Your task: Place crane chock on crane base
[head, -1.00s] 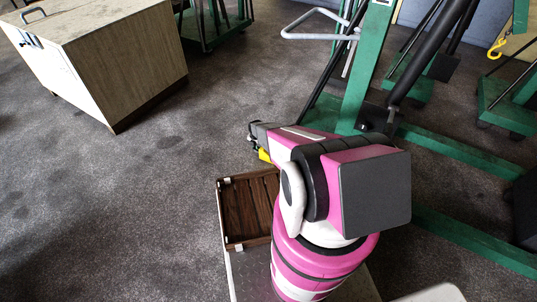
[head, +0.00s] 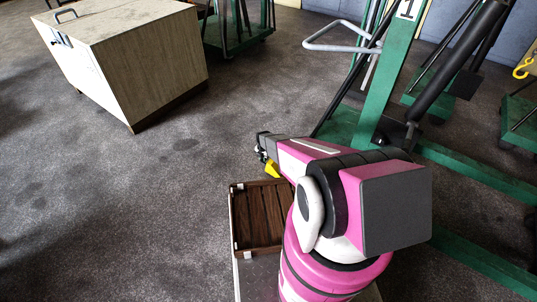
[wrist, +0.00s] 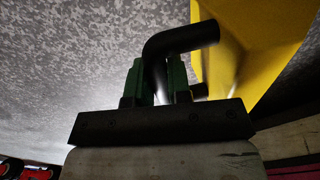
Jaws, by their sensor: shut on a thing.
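The yellow crane chock (head: 271,169) hangs at the end of my arm in the head view, partly hidden by it. In the wrist view the chock (wrist: 262,35) is a large yellow piece with a bent black handle (wrist: 185,40). My gripper (wrist: 163,85) is shut on that handle between its green fingers. The crane is green, with a tall post (head: 388,80) marked 1 and low base legs (head: 480,172) near the floor. The chock is left of the crane and apart from it. Part of the crane base is hidden behind my arm.
A brown slatted wooden tray (head: 257,222) sits on my body below the arm. A wooden cabinet (head: 130,65) stands at the back left. Another green trolley (head: 238,30) stands behind, and more green equipment is at right. The grey floor at left is clear.

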